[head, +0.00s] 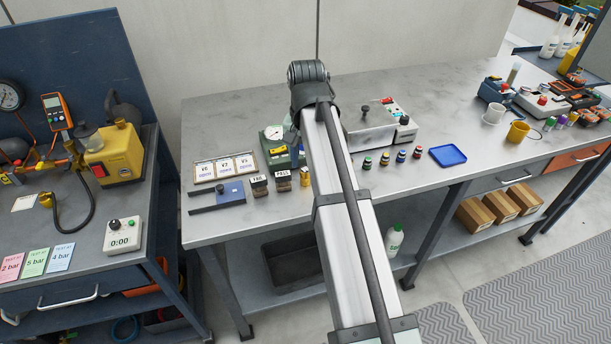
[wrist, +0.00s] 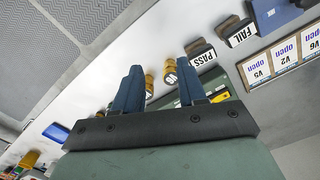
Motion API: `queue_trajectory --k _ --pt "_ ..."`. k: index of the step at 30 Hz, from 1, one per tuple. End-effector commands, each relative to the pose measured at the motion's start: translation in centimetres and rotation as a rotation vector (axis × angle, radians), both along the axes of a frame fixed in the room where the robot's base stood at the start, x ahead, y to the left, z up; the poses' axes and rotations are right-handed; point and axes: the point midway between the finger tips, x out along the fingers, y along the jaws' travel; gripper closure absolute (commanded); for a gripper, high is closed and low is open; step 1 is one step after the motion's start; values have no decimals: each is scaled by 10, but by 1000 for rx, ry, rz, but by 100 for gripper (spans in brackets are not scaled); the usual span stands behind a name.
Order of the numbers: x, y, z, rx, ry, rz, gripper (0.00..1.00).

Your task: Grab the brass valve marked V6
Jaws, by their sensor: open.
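Two small brass valves stand on the bench in the wrist view: one (wrist: 170,72) nearer the PASS block and one (wrist: 149,84) farther left. Their markings are too small to read, so I cannot tell which is V6. The head view shows one brass valve (head: 305,175) beside my arm; the other does not show there. My gripper (wrist: 161,66) is open, its two blue fingers apart, with both valves seen between them and nothing visibly held. Whether the fingers reach around them I cannot tell.
PASS (head: 283,180) and FAIL (head: 258,187) blocks stand left of the valve. A rack of cards (head: 224,168), including V6, lies farther left. A green gauge device (head: 281,146) is behind. Several small capped bottles (head: 384,159) and a blue tray (head: 448,155) are to the right.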

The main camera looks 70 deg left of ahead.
Motion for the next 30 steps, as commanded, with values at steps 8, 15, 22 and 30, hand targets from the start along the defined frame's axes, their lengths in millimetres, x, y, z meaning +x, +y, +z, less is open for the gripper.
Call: queue_trajectory --k 8,15,22,30 --pt "16 54 23 38 -18 109 59" --pt "18 57 14 42 -21 126 59" --pt "18 56 -20 41 -20 124 59" --pt "18 57 -59 43 -20 124 59"
